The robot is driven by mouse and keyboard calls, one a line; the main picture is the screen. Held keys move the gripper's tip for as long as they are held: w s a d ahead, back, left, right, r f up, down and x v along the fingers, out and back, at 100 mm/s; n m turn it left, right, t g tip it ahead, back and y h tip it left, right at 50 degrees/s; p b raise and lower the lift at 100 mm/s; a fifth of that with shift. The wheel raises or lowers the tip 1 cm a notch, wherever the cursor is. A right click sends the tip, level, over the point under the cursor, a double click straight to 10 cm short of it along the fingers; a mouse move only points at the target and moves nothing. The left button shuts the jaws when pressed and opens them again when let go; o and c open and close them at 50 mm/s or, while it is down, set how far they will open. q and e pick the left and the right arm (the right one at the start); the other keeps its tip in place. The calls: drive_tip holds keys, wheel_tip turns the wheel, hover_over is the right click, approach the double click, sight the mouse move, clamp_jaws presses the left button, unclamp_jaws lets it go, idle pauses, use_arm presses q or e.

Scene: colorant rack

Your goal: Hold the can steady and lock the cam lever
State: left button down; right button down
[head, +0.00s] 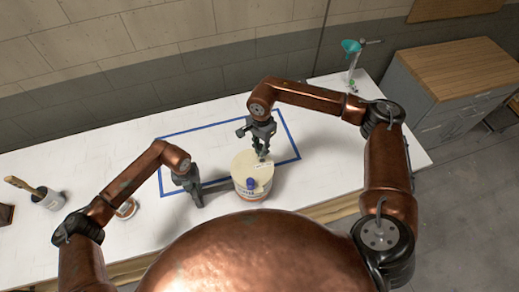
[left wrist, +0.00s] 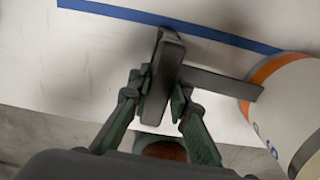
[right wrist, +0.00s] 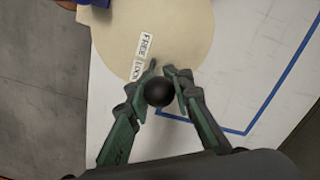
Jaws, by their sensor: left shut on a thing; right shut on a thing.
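The can (head: 239,194) stands on the table with a cream top and an orange band. A dark grey bar with an upright grip (left wrist: 170,50) reaches its side. My left gripper (left wrist: 160,100) is shut on that grip, left of the can. My right gripper (head: 261,155) is above the top, shut on a black ball knob (right wrist: 158,92), seemingly the cam lever's. The knob lies beside the LOCK end of the FREE/LOCK label (right wrist: 142,57) in the right wrist view.
Blue tape (head: 222,122) outlines a rectangle on the white table (head: 330,130). A pot with a brush (head: 48,198) and a small round container (head: 127,208) are at the left. A stand with a teal funnel (head: 351,50) is at the back right.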

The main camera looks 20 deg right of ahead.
drive_tip(key=d+y, duration=0.2)
drive_tip(key=y, duration=0.1)
drive_tip(key=shift+s+f+y, duration=0.15)
drive_tip(key=shift+f+y, duration=0.05)
drive_tip(key=shift+y, duration=0.1)
drive_tip(key=shift+d+f+y, duration=0.15)
drive_tip(key=shift+d+y, duration=0.25)
drive_tip(key=shift+y, duration=0.5)
drive_tip(key=shift+d+f+y, duration=0.15)
drive_tip(key=shift+d+y, duration=0.25)
drive_tip(key=shift+y, duration=0.5)
drive_tip(key=shift+d, duration=0.1)
drive_tip(key=c, duration=1.7)
unclamp_jaws()
drive_tip(key=shift+r, duration=0.1)
use_arm(q)
drive_tip(key=c, duration=1.7)
unclamp_jaws()
use_arm(e)
drive_tip(key=v, duration=1.1)
drive_tip(key=shift+d+r, duration=0.2)
drive_tip(key=shift+d, duration=0.2)
